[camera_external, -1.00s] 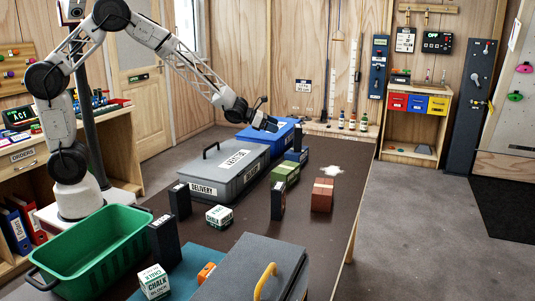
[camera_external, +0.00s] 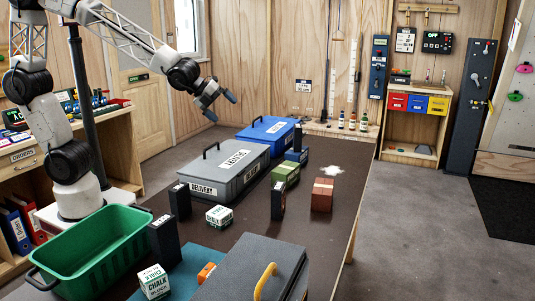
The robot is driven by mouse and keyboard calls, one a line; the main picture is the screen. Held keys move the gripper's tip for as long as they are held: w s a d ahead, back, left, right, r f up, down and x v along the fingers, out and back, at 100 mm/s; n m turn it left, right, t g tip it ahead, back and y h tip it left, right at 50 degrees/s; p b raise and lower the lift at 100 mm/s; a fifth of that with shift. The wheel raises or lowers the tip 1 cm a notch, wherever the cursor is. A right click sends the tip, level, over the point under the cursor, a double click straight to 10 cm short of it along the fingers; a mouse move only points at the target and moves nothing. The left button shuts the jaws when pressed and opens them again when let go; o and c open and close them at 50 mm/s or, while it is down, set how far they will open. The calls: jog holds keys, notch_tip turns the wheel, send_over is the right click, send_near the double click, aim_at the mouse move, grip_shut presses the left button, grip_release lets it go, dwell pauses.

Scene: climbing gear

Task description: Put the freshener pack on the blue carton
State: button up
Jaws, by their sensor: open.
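My gripper (camera_external: 221,106) is open and empty, raised in the air above and left of the blue lidded case. A small blue carton (camera_external: 297,156) sits on the dark table near the right end of that case. A narrow dark upright pack (camera_external: 298,138) shows directly above the blue carton; it may be the freshener pack. I cannot tell for sure whether it stands on the carton or behind it. Similar dark upright packs stand at the table's left (camera_external: 180,201), front left (camera_external: 162,240) and middle (camera_external: 278,200). My gripper is well apart from all of them.
A blue lidded case (camera_external: 262,131) and a grey case marked DELIVERY (camera_external: 233,182) stand along the table's far left side. A green carton (camera_external: 286,174), a red-brown carton (camera_external: 322,196), a white chalk box (camera_external: 219,217) and a green crate (camera_external: 85,262) are nearby. The right table edge is clear.

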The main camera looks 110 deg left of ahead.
jog(key=s+d+n+g+h, duration=0.4)
jog(key=s+d+n, duration=1)
jog(key=s+d, duration=1.2)
jog(key=s+g, duration=0.1)
jog(key=s, duration=0.2)
jog(key=shift+s+d+r+n+h, duration=0.2)
jog(key=shift+r+n+h, duration=0.1)
jog(key=shift+n, duration=0.1)
